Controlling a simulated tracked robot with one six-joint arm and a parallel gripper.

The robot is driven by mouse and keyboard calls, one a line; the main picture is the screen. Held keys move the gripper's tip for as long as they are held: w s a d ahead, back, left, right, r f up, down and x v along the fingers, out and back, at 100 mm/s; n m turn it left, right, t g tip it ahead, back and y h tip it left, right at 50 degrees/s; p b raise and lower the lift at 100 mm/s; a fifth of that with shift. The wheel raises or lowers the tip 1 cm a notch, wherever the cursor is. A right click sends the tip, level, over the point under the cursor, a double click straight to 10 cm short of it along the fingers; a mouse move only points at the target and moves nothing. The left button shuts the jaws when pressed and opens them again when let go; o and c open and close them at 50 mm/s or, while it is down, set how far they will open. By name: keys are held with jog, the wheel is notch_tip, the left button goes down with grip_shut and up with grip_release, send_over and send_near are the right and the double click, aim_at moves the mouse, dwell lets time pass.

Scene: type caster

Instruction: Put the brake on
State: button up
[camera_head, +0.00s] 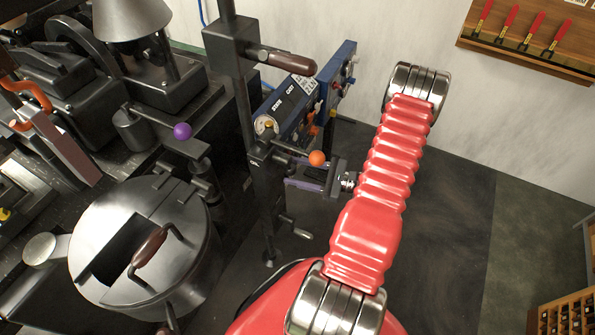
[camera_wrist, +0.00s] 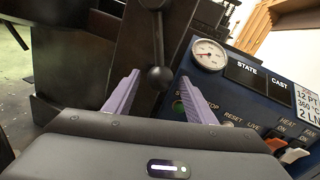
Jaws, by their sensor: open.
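No part is labelled as a brake, so I cannot tell for certain which control it is. In the wrist view a dark lever with a black ball knob (camera_wrist: 160,77) points down toward me, between the two purple fingers of my open gripper (camera_wrist: 160,82). The fingers are apart on either side of it; I cannot tell how far beyond the tips it lies. In the head view my gripper (camera_head: 298,184) is beside the dark upright column, below an orange ball knob (camera_head: 317,158). A purple ball knob (camera_head: 182,131) sits on another lever further left.
A blue control box (camera_head: 290,107) with gauge (camera_wrist: 208,55), STATE/CAST displays and switches stands close to my gripper's right in the wrist view. A round lidded pot (camera_head: 145,245) is at lower left. A wooden-handled crank (camera_head: 280,60) juts from the column above. Open floor lies right.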

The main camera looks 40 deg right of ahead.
grip_shut()
dwell(0.4)
